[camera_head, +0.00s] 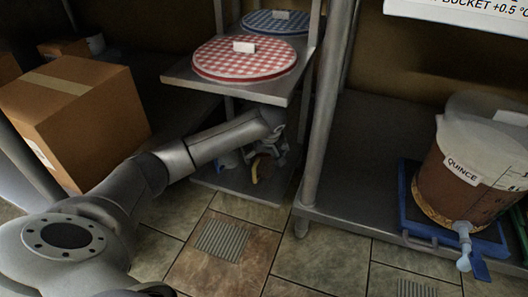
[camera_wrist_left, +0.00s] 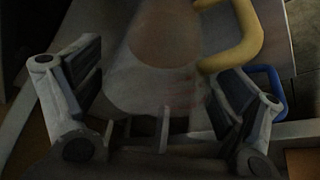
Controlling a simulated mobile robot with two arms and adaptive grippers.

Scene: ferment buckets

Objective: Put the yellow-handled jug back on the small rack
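The yellow-handled jug shows in the left wrist view as a pale body (camera_wrist_left: 150,95) with a brownish round area and a yellow handle (camera_wrist_left: 245,38) at upper right. In the head view its yellow handle (camera_head: 254,172) shows low at the small rack, beside my left gripper (camera_head: 272,152). My left gripper (camera_wrist_left: 160,95) has its fingers spread on either side of the jug body, with narrow gaps apparent. The small rack (camera_head: 225,182) has a lower shelf beneath the gripper. The jug's base is hidden. My right gripper is not in view.
A blue handle (camera_wrist_left: 268,82) shows just beyond the right finger. The rack's upper shelf (camera_head: 190,83) holds red and blue checked lids (camera_head: 225,66) close above my arm. A metal post (camera_head: 322,120) stands right of the gripper. A quince bucket (camera_head: 450,185) stands at right.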

